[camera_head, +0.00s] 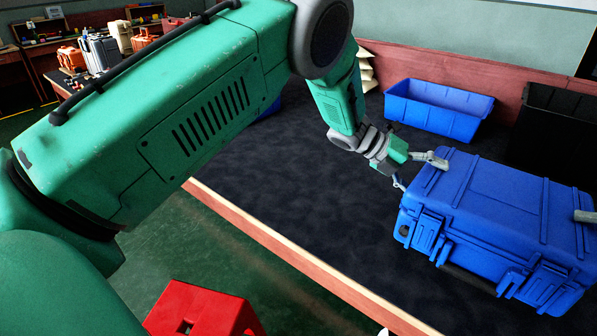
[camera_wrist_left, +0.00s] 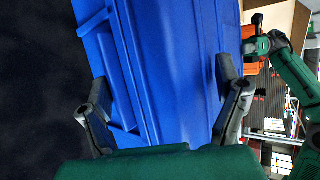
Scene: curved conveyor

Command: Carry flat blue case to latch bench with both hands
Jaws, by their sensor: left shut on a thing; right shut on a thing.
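The flat blue case (camera_head: 505,215) is at the right of the head view, with ribs on its lid and latches on its near side. My left gripper (camera_head: 416,171) is shut on the case's left end, one finger on top and one lower. In the left wrist view the case (camera_wrist_left: 175,60) fills the middle between the fingers of this gripper (camera_wrist_left: 165,78). One grey finger of my right gripper (camera_head: 586,216) shows on the case's right end; my right gripper (camera_wrist_left: 263,43) also shows in the left wrist view. I cannot tell whether the case touches the dark surface.
A dark surface (camera_head: 270,165) with a wooden edge (camera_head: 290,250) lies clear left of the case. An open blue bin (camera_head: 435,110) and a black bin (camera_head: 555,125) stand behind. A red stool (camera_head: 205,310) is in front. Other cases (camera_head: 100,52) sit on a far bench.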

